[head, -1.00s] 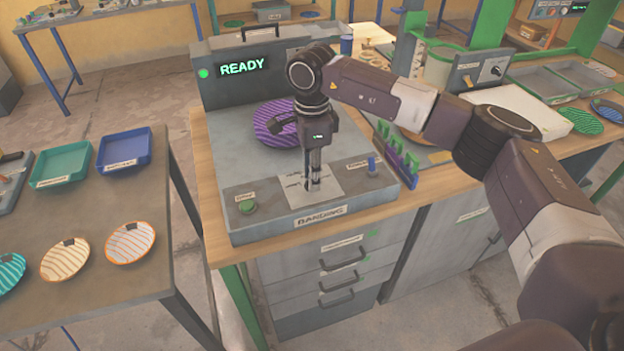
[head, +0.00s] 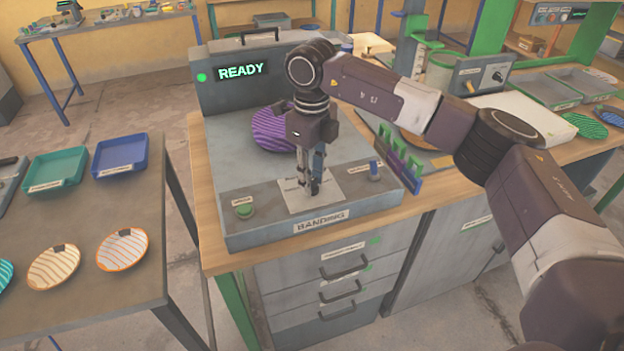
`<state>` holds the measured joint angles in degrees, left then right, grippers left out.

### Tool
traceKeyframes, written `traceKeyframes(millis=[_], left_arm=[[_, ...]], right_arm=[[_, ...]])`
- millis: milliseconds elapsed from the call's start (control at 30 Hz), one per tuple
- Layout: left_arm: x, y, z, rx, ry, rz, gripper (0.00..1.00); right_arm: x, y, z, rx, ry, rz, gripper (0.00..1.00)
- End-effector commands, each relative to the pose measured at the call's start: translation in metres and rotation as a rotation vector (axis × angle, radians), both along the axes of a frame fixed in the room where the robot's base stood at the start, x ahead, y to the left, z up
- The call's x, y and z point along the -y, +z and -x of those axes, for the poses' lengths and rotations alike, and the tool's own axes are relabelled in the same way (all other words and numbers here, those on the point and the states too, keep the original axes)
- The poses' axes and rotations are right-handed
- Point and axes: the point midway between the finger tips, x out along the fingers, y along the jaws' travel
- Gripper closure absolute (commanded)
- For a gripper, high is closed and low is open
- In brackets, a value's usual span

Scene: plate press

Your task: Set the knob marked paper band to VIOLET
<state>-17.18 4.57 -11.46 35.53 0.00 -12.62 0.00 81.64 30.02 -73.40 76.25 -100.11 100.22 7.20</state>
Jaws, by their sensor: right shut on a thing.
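The grey banding machine (head: 225,165) stands on a wooden-topped bench, with a lit READY display (head: 241,71). My right gripper (head: 311,188) points down at the white label plate (head: 325,200) on its front panel. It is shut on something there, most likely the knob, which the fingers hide. The markings on the plate are too small and too covered to read. A purple striped plate (head: 268,128) lies on the machine behind the gripper. My left gripper is not in view.
A green button (head: 244,211) is left of the plate and a blue switch (head: 375,169) is right of it. A green and blue rack (head: 402,165) stands at the machine's right edge. A side table (head: 80,220) at left holds trays and striped plates.

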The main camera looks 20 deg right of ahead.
Motion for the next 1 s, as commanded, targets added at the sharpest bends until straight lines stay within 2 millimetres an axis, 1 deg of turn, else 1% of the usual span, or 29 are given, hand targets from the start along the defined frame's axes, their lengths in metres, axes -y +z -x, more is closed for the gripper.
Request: traceKeyframes(millis=[100, 300, 767, 800, 933, 1000], left_arm=[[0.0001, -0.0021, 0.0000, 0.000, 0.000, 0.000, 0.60], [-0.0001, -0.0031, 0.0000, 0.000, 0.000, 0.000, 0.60], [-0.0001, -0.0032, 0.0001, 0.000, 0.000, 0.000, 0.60], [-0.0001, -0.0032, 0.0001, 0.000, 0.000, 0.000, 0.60], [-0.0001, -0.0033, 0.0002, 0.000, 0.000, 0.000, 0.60], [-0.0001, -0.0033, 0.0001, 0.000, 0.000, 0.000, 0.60]], right_arm=[[0.0001, 0.0008, -0.0009, 0.003, -0.049, -0.001, 1.00], [0.0000, 0.0012, -0.0009, 0.003, -0.094, -0.001, 1.00], [0.0001, 0.0016, -0.0011, 0.004, -0.108, -0.002, 1.00], [0.0002, 0.0016, -0.0011, 0.004, -0.108, -0.002, 0.73], [0.0002, 0.0012, -0.0009, 0.003, -0.107, -0.001, 0.59], [0.0001, 0.0009, -0.0007, 0.002, -0.106, 0.000, 0.58]])
